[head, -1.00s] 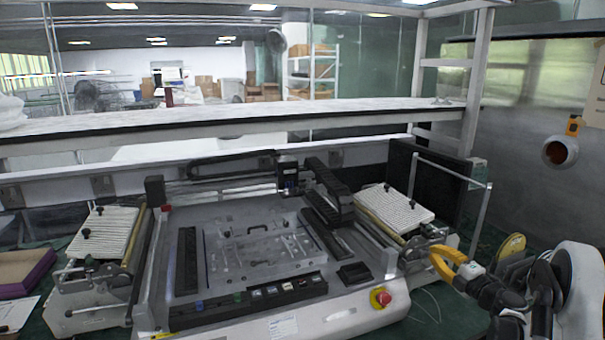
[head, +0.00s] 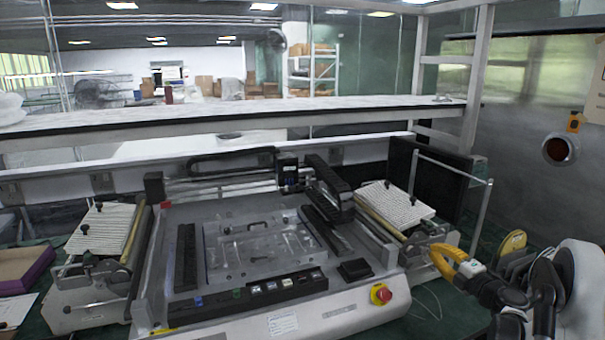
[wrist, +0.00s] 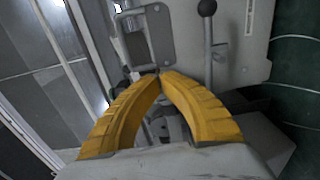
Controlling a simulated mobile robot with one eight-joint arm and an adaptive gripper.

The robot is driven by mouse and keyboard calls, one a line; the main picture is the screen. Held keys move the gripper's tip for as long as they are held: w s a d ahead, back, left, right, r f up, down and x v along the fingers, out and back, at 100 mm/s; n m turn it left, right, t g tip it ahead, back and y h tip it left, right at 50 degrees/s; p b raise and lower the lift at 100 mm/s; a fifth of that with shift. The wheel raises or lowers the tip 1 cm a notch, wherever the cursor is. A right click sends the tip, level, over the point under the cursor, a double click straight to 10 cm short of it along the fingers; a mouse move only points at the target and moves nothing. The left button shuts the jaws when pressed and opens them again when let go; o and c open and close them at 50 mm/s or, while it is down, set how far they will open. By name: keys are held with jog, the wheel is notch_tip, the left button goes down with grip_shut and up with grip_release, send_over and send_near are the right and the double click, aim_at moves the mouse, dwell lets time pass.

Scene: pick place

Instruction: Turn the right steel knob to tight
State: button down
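The right-hand steel feed unit (head: 425,240) stands at the right side of the machine, below a white ribbed board. My gripper (head: 436,251) is at the front right corner of this unit in the head view. In the wrist view its yellow fingers (wrist: 161,74) arch together and their tips meet, with nothing clearly visible between them. A steel plate (wrist: 148,38) and a lever with a black ball end (wrist: 207,8) are just beyond the tips. I cannot pick out the steel knob for certain; small metal parts below the tips are partly hidden by the fingers.
A red stop button (head: 381,295) with a yellow collar is on the machine front, left of my gripper. A thin metal upright frame (head: 482,215) rises behind it. Yellow and grey discs (head: 513,242) stand close on the right. Some green table (head: 430,305) is clear below.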

jog(key=shift+a+f+b, duration=0.1)
jog(key=shift+f+b, duration=0.7)
jog(key=shift+b, duration=0.5)
jog(key=v, duration=0.6)
jog(key=shift+d, duration=0.3)
jog(key=shift+w+f, duration=0.1)
